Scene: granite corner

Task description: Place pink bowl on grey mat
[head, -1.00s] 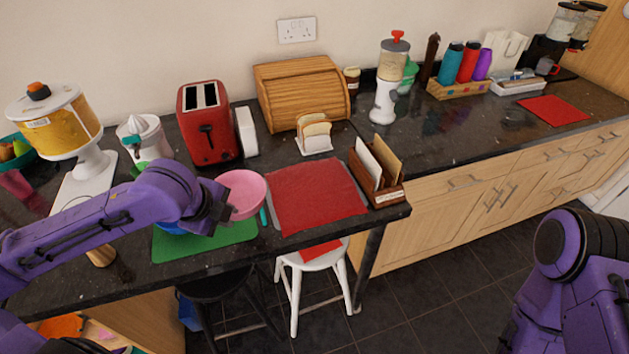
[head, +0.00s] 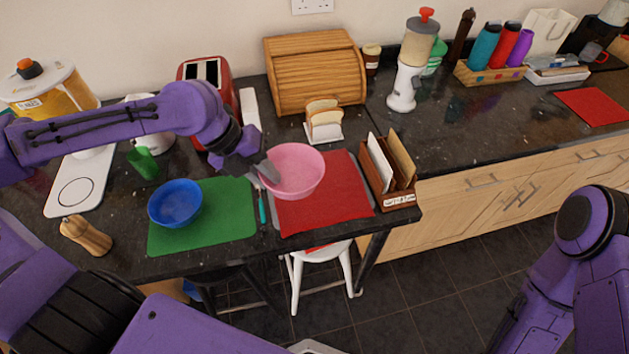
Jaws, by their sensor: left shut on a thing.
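The pink bowl (head: 298,168) is upright over the back left part of the red mat (head: 325,205). My left gripper (head: 268,171) is shut on the bowl's left rim. I cannot tell whether the bowl touches the surface below. A grey mat (head: 361,185) shows only as thin edges beside the red mat, which seems to lie on top of it; most of the grey is hidden. My right arm is at the lower right, with its gripper out of view.
A blue bowl (head: 175,204) sits on a green mat (head: 228,213), left of a teal-handled utensil (head: 262,207). A wooden letter holder (head: 398,188) stands right of the red mat, a toast rack (head: 324,124) behind it. A white stool (head: 322,265) stands below the counter edge.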

